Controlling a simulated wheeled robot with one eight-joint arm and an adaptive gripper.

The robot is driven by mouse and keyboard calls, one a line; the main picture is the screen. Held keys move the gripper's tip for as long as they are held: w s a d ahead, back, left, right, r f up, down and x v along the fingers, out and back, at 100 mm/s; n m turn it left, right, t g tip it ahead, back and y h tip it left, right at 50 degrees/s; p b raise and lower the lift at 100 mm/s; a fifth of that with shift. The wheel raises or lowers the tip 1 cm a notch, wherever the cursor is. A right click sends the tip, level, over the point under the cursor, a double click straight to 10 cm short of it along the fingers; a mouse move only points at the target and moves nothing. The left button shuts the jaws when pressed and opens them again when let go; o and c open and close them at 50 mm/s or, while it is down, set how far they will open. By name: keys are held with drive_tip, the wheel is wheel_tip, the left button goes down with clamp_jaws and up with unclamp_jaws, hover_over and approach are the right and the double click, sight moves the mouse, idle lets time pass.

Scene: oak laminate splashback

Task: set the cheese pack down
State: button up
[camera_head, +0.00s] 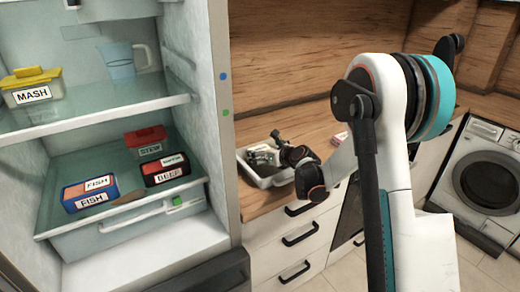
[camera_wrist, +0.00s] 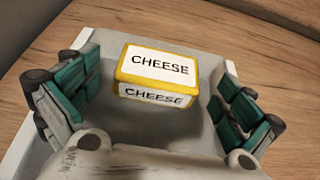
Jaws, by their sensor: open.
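The cheese pack (camera_wrist: 158,71) is a yellow block with white labels reading CHEESE. In the wrist view it sits in a pale tray (camera_wrist: 100,47) on the wooden counter. My gripper (camera_wrist: 155,105) is open, with one teal-padded finger on each side of the pack and visible gaps between the fingers and the pack. In the head view my gripper (camera_head: 262,156) is over the white tray (camera_head: 283,181) on the counter, and the cheese pack cannot be made out there.
An open fridge stands at left with a MASH tub (camera_head: 31,90), a jug (camera_head: 121,62), and STEW (camera_head: 146,140), BEEF (camera_head: 166,169) and FISH (camera_head: 90,193) packs. The counter (camera_head: 262,219) left of the tray is bare.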

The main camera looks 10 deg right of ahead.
drive_tip(key=p+v, duration=0.1)
drive_tip(key=v, duration=0.7)
drive_tip(key=shift+r+p, duration=0.1)
drive_tip(key=shift+p, duration=0.3)
drive_tip(key=shift+s+a+r, duration=0.1)
drive_tip(key=shift+s+r, duration=0.1)
drive_tip(key=s+a+r+n+g+h, duration=0.1)
drive_tip(key=s+a+r+n+g, duration=0.15)
drive_tip(key=s+r+n, duration=0.4)
drive_tip(key=s+a+r+n+g, duration=0.1)
drive_tip(key=s+a+r+n, duration=0.2)
drive_tip(key=s+n, duration=0.65)
drive_tip(key=s+d+n+g+h, duration=0.1)
drive_tip(key=s+n+g+h, duration=0.1)
drive_tip(key=s+n, duration=1.4)
drive_tip(key=s+h, duration=0.1)
drive_tip(key=s, duration=0.5)
drive_tip(key=shift+s+d+f, duration=0.15)
drive_tip(key=shift+d+f, duration=0.05)
drive_tip(key=shift+f, duration=0.1)
